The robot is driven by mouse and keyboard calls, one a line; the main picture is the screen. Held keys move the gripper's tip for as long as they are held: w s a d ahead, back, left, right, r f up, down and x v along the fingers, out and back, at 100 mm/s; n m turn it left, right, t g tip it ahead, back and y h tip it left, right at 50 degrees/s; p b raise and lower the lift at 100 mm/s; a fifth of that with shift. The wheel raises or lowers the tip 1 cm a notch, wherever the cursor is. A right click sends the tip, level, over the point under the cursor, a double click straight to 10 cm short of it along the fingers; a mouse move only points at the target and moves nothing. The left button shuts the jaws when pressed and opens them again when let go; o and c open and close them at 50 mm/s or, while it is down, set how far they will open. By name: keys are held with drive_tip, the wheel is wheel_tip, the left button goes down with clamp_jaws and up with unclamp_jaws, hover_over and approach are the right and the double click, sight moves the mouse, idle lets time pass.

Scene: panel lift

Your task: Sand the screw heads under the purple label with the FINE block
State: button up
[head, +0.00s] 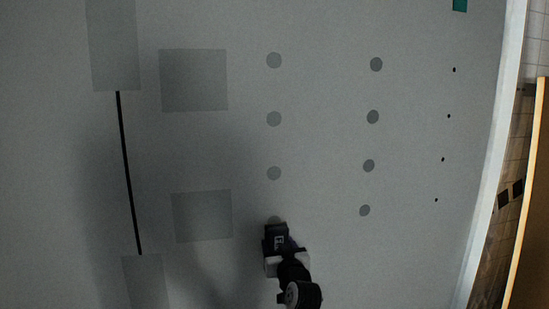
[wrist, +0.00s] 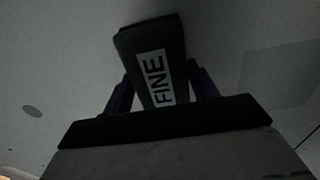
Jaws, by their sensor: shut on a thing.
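My gripper (head: 284,254) is shut on a dark block (wrist: 150,45) whose white label reads FINE. In the wrist view the block stands tilted between the two fingers. In the head view the block overlaps the lowest grey disc (head: 274,219) of the left disc column, hiding most of it; I cannot tell if it touches the panel (head: 320,140). More grey discs (head: 274,118) lie above it, and a second disc column (head: 372,117) is to the right. Which marks are screw heads is unclear. No purple label shows in either view.
A teal label (head: 460,5) sits at the top right, above a column of small black dots (head: 449,116). Grey squares (head: 193,80) and a thin black line (head: 127,170) mark the left side. The panel's pale edge (head: 494,155) curves down the right.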

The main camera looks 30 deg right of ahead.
sight(273, 86)
drive_tip(key=shift+x, duration=0.85)
idle(1.4)
drive_tip(key=shift+r, duration=0.15)
wheel_tip(273, 86, up, 6)
drive_tip(key=p, duration=0.4)
drive_tip(key=shift+s+p, duration=0.1)
drive_tip(key=shift+p, duration=0.2)
drive_tip(key=r+p, duration=0.4)
drive_tip(key=r, duration=0.2)
drive_tip(key=r+p, duration=0.4)
drive_tip(key=r, duration=0.2)
drive_tip(key=shift+w+a+r+p, duration=0.1)
drive_tip(key=shift+w+r+p, duration=0.1)
drive_tip(key=shift+p, duration=0.1)
drive_tip(key=shift+r+p, duration=0.35)
drive_tip(key=shift+r, duration=0.1)
drive_tip(key=shift+c, duration=0.4)
wheel_tip(273, 86, up, 11)
drive_tip(key=p, duration=0.7)
drive_tip(key=shift+f+p, duration=0.2)
drive_tip(key=shift+p, duration=0.1)
drive_tip(key=shift+r+p, duration=4.45)
drive_tip(key=shift+r, duration=2.05)
